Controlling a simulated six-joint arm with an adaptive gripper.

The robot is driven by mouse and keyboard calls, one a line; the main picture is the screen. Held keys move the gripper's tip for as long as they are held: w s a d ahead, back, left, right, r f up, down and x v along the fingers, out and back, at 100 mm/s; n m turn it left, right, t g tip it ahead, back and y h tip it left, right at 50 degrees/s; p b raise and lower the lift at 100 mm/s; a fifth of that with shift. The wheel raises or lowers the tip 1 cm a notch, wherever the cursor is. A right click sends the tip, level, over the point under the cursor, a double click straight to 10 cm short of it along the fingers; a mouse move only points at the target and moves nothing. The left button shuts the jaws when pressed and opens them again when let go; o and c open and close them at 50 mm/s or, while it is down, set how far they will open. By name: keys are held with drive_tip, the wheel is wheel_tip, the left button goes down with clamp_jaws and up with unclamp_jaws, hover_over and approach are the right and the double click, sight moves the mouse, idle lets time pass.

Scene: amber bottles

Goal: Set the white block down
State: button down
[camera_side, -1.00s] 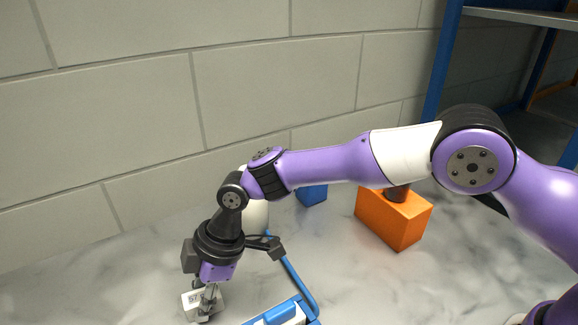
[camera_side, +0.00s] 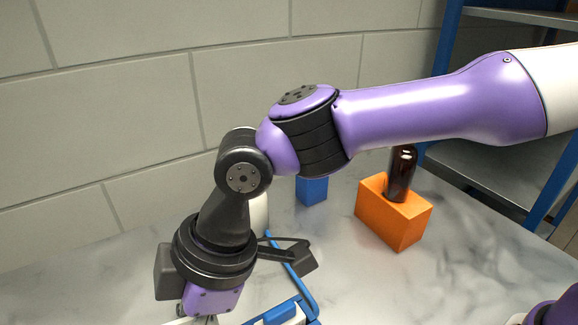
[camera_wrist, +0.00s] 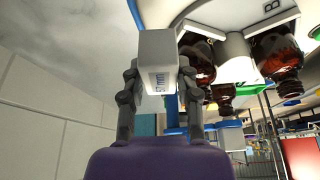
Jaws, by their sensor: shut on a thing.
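The white block (camera_wrist: 157,62), with dark print on one face, is held between the two fingers of my gripper (camera_wrist: 158,78) in the wrist view. The fingers press on it from left and right. In the side view my gripper is at the lower left, and its fingers are mostly cut off by the bottom edge. Only a pale sliver, perhaps the block, shows there. Whether the block touches any surface cannot be seen.
An amber bottle (camera_side: 401,176) stands in an orange holder (camera_side: 394,222). A blue block (camera_side: 312,190) and a partly hidden white object (camera_side: 259,213) stand behind my arm. A blue-and-white object (camera_side: 284,315) lies close right of my gripper. Amber bottles (camera_wrist: 277,55) appear right of the block.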

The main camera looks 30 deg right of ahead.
drive_tip(key=w+d+r+m+t+h, duration=0.1)
drive_tip(key=w+d+r+m, duration=0.3)
drive_tip(key=d, duration=0.3)
drive_tip(key=w+d+r+m+t+h, duration=0.1)
drive_tip(key=w+d+r+m, duration=0.25)
drive_tip(key=d, duration=0.45)
drive_tip(key=w+d+r+m+t+h, duration=0.1)
drive_tip(key=w+d+r+m+t, duration=0.15)
drive_tip(key=w+d+m, duration=0.35)
drive_tip(key=d+r+m+h, duration=0.1)
drive_tip(key=d+r+m, duration=0.15)
drive_tip(key=d, duration=0.55)
drive_tip(key=d+r+m+h, duration=0.1)
drive_tip(key=d+r+m, duration=0.15)
drive_tip(key=d, duration=0.45)
drive_tip(key=n, duration=0.2)
hover_over(351, 176)
drive_tip(key=shift+g+y, duration=0.25)
drive_tip(key=shift+y, duration=0.05)
wheel_tip(351, 176, down, 21)
drive_tip(key=shift+f, duration=2.25)
drive_tip(key=shift+f, duration=0.1)
